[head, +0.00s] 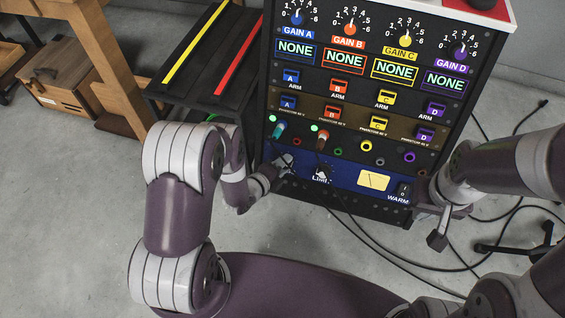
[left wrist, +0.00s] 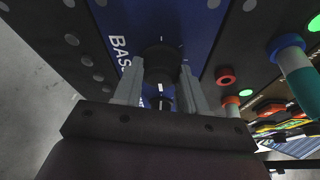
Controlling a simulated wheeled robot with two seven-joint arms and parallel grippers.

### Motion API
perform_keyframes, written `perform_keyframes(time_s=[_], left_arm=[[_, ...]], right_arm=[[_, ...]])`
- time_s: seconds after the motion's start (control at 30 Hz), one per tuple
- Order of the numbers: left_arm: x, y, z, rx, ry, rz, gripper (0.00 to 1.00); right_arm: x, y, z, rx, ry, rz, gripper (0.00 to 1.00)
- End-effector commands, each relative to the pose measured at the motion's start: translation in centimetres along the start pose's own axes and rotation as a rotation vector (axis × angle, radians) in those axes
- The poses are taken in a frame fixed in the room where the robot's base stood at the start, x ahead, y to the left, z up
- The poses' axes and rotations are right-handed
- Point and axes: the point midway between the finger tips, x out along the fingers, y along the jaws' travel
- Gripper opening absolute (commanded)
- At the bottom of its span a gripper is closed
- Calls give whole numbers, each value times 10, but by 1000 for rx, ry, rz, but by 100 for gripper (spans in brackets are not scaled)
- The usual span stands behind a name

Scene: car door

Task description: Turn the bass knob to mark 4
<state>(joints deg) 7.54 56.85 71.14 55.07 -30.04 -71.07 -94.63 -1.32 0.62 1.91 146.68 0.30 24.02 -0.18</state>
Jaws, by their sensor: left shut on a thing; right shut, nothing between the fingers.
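The bass knob (left wrist: 161,62) is a dark round knob on the blue panel (left wrist: 188,22), beside white "BASS" lettering. My left gripper (left wrist: 160,86) is shut on the knob, one finger on each side. A white tick shows above the knob, but the mark numbers cannot be read. In the head view my left gripper (head: 281,166) is at the left part of the blue panel and hides the knob. My right gripper (head: 437,240) is shut and empty, at the right of the panel's lower edge.
A Limit knob (head: 321,173), a yellowish meter (head: 374,181) and a WARM switch (head: 403,191) share the blue panel. Teal (head: 278,132) and brown (head: 321,141) plugs stick out above it. Black cables (head: 385,250) run over the floor. A black rack (head: 205,65) stands left.

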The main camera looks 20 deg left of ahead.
Motion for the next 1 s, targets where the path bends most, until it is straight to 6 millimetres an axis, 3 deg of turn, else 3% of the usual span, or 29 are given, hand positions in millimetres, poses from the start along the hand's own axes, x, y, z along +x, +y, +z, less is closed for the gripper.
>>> perform_keyframes(time_s=[0.77,0.8,0.87,1.0], left_arm=[[0,0,0,90,0,34,11],[0,0,0,90,0,34,48],[0,0,0,90,0,34,67],[0,0,0,90,0,34,67]], right_arm=[[-7,0,-1,0,0,0,0],[-7,0,-1,0,0,0,0],[-7,0,-1,0,0,0,0],[-7,0,-1,0,0,0,0]])
